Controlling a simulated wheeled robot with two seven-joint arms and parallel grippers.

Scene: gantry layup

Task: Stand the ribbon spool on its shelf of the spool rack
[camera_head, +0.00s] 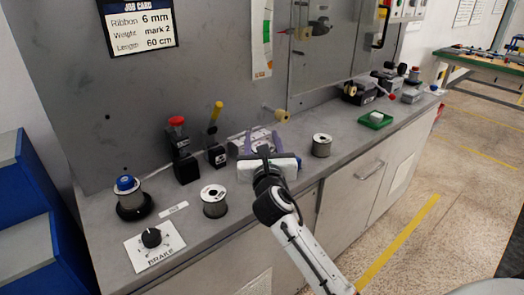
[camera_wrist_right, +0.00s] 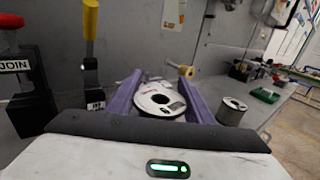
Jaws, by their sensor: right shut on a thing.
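The ribbon spool (camera_wrist_right: 160,98), with a white flange and a dark centre hole, sits between the purple fingers of my right gripper (camera_wrist_right: 162,92) in the right wrist view. My right gripper (camera_head: 258,138) is shut on it over the bench in the head view, where the gripper body hides most of the spool. Whether the spool touches the bench is hard to tell. Two similar spools stand on the bench, one left of my gripper (camera_head: 214,201) and one right of it (camera_head: 321,146). I cannot make out a spool rack. My left gripper is out of view.
A red-topped black device (camera_head: 180,150) and a yellow-handled one (camera_head: 216,135) stand at the left. A yellow roll (camera_head: 283,116) juts from the back panel. A blue-topped knob (camera_head: 128,190), a brake dial (camera_head: 153,238) and a green tray (camera_head: 375,119) are on the bench (camera_head: 340,165).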

